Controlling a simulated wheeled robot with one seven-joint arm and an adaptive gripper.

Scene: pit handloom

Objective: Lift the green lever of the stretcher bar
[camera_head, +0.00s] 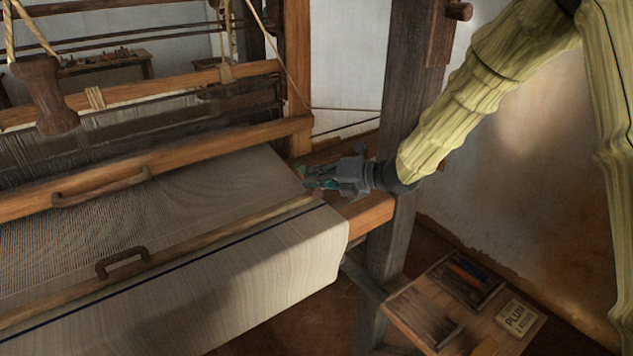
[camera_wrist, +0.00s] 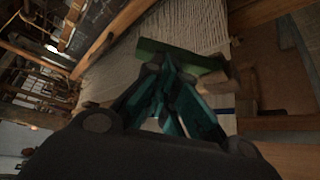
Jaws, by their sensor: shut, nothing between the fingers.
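The green lever (camera_wrist: 180,54) shows in the wrist view as a flat green strip lying crosswise just beyond my fingertips. My gripper (camera_wrist: 167,62) is shut and empty, with its teal fingers together and their tips at or very near the lever; I cannot tell whether they touch. In the head view my gripper (camera_head: 308,183) is at the right edge of the cloth, near the right end of a long wooden bar (camera_head: 215,234), which looks like the stretcher bar. The lever cannot be made out there.
The woven cloth (camera_head: 270,251) folds over the loom's front. A wooden beam (camera_head: 225,145) with a curved handle crosses behind. A dark post (camera_head: 405,100) stands close to my wrist. A small bench (camera_head: 470,318) holding tools is at lower right.

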